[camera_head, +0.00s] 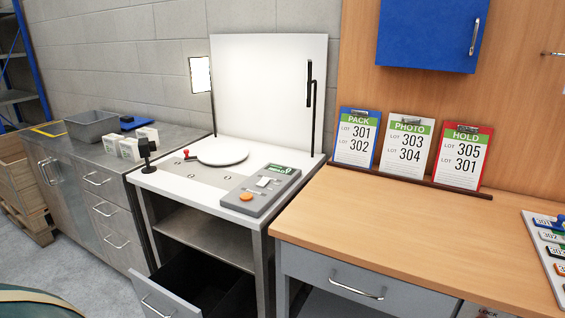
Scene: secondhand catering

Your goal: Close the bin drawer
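The bin drawer (162,292) is low under the white photo station (150,180). It is pulled out, with its grey front and bar handle toward the lower left. Its dark inside shows behind the front and looks empty as far as I can see; the bottom edge of the picture cuts it off. Neither of my grippers is in view.
A wooden bench (400,225) with a shut grey drawer (335,280) stands on the right. A steel cabinet (95,195) stands on the left. Floor (75,268) is clear before the cabinet; a dark green rounded thing (35,303) lies at lower left.

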